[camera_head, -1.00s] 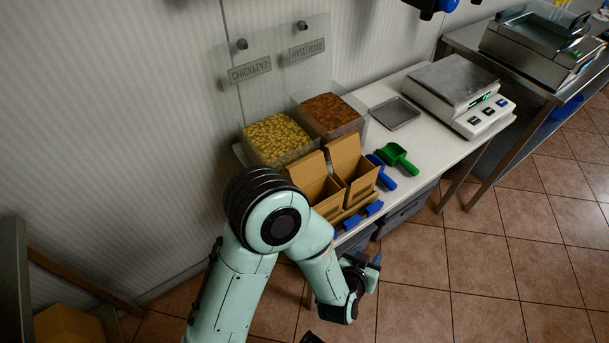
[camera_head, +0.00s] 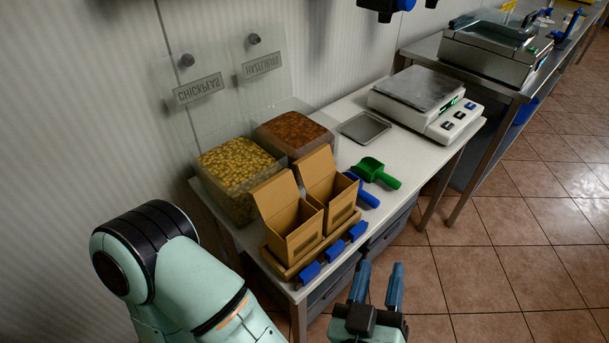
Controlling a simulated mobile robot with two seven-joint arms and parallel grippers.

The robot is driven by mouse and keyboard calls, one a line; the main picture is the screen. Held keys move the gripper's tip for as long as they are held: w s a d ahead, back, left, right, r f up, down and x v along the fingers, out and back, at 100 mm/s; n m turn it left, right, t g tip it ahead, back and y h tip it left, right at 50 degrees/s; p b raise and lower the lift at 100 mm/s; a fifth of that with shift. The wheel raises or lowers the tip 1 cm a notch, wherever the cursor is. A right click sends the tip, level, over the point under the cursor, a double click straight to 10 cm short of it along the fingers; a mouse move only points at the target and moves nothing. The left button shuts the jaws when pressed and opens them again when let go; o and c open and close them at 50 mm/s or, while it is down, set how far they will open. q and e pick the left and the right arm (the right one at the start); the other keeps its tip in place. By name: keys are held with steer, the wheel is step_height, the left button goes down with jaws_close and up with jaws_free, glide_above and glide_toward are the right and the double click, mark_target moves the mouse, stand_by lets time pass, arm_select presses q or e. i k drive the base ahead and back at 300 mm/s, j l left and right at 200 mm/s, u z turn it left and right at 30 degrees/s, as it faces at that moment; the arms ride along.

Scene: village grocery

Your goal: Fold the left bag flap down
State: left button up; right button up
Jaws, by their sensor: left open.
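Two brown cardboard bags stand side by side in a low holder on the white table. The left bag (camera_head: 294,236) has its flap (camera_head: 274,195) standing up at the back. The right bag (camera_head: 338,204) also has its flap (camera_head: 316,170) raised. My left gripper (camera_head: 378,284) is in front of the table, over the floor, below and to the right of the bags. Its two blue fingers point up the picture and are apart, with nothing between them. It touches neither bag. My right gripper is not in view.
Bins of chickpeas (camera_head: 238,165) and hazelnuts (camera_head: 291,130) stand behind the bags. A green scoop (camera_head: 378,172) and a blue scoop (camera_head: 364,193) lie to their right. A metal tray (camera_head: 364,127) and a scale (camera_head: 424,98) are farther right. Blue clips (camera_head: 335,249) line the holder's front.

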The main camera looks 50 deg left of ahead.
mark_target(272, 195)
steer(key=k+j+z, duration=0.2)
steer(key=j+z, duration=0.15)
steer(key=k+j+z, duration=0.25)
steer(key=j+z, duration=0.15)
steer(key=k+j+z, duration=0.1)
steer(key=k+j, duration=0.5)
steer(key=j, duration=0.15)
